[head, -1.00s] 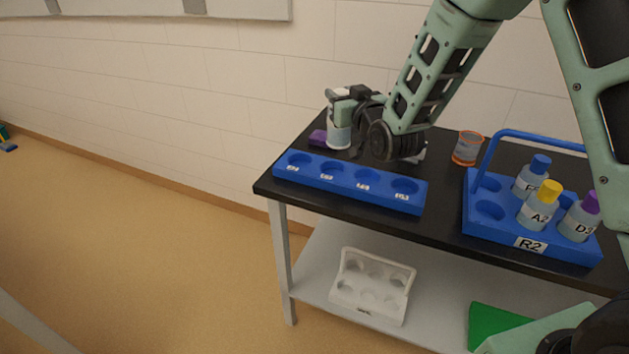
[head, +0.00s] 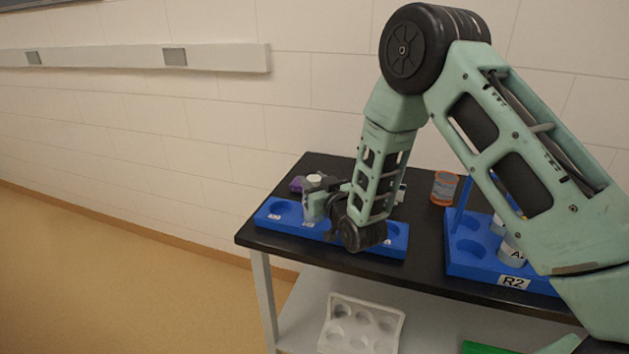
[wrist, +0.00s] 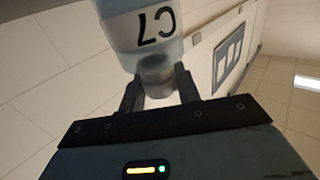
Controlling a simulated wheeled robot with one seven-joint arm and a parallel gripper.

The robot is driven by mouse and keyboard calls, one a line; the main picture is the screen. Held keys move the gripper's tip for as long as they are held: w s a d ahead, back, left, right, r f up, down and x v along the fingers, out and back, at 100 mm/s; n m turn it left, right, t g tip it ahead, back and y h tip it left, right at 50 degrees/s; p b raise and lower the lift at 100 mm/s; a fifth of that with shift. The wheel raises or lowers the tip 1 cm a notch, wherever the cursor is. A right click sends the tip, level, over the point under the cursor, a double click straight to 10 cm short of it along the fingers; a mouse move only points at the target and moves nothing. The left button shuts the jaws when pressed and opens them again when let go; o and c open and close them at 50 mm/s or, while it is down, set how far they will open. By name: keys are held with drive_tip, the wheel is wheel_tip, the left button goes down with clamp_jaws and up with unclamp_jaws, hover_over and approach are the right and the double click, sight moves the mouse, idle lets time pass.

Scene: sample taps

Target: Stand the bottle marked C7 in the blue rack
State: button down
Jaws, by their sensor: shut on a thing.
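The bottle marked C7 (wrist: 145,25) shows in the wrist view with its label upside down in the picture. My gripper (wrist: 158,85) is shut on its narrow grey end. In the head view my gripper (head: 318,200) is over the blue rack (head: 268,221), around its second hole from the left.
A purple object (head: 296,184) lies behind the rack. An orange-rimmed jar (head: 444,187) stands farther right. A blue carrier marked R2 (head: 466,262) holds bottles, partly hidden by my arm. A white holder (head: 398,325) is on the lower shelf.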

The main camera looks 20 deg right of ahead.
drive_tip(key=shift+f, duration=0.1)
drive_tip(key=c, duration=1)
unclamp_jaws()
